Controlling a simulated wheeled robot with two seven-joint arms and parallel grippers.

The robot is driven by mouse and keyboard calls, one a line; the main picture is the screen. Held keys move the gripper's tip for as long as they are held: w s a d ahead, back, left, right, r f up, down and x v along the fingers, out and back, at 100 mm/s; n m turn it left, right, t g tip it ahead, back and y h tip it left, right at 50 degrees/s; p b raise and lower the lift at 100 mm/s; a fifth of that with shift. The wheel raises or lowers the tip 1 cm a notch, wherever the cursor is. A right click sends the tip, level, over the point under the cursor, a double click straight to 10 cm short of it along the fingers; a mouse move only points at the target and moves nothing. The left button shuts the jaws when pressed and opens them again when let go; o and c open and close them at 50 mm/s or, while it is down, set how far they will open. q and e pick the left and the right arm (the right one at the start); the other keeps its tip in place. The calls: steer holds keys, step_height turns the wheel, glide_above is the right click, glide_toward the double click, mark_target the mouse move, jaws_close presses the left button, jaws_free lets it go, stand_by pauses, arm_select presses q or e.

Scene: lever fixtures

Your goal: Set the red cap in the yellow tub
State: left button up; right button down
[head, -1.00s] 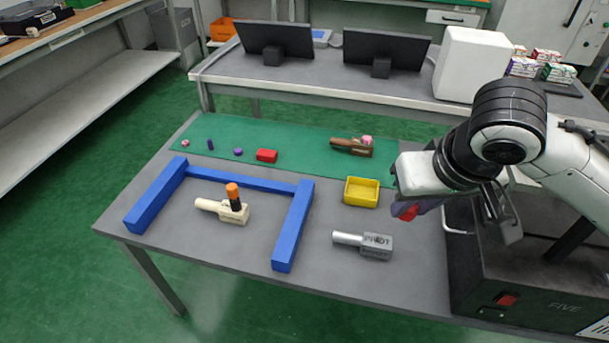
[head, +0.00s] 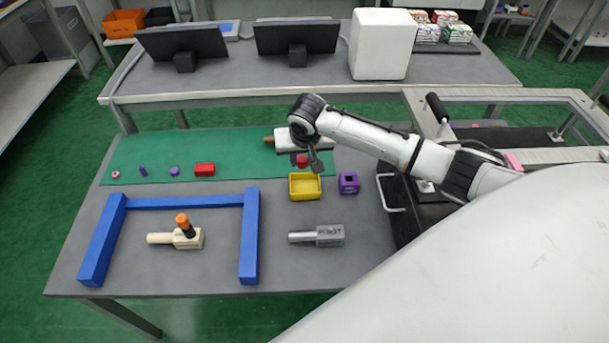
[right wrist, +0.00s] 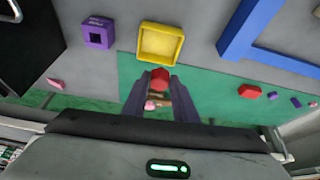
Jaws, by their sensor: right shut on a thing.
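The red cap (head: 302,161) is held between the fingertips of my right gripper (head: 306,163), above the far edge of the yellow tub in the head view. In the right wrist view the red cap (right wrist: 160,78) sits between the two dark fingers, close to the tub's rim. The yellow tub (head: 305,196) is an open square box on the grey table. It looks empty in the right wrist view (right wrist: 160,28). My left gripper is not in view.
A purple block with a square hole (head: 348,183) stands right of the tub. A grey lever fixture (head: 328,235) lies in front. A blue frame (head: 249,240) surrounds a cream fixture with an orange-tipped lever (head: 188,238). A red block (head: 205,170) lies on the green mat (head: 235,150).

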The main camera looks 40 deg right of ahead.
steer(key=b, duration=0.7)
glide_above(305, 188)
steer(key=s, duration=0.1)
steer(key=f, duration=0.7)
steer(key=shift+a, duration=0.3)
steer(key=shift+f+b, duration=0.35)
steer(key=shift+b, duration=0.2)
step_height(305, 188, down, 3)
steer(key=b, duration=0.3)
steer(key=shift+b, duration=0.4)
steer(key=shift+f, duration=0.25)
steer(key=shift+s+r, duration=0.1)
steer(key=shift+r, duration=0.1)
steer(key=shift+f, duration=0.25)
steer(key=c, duration=1.7)
jaws_free()
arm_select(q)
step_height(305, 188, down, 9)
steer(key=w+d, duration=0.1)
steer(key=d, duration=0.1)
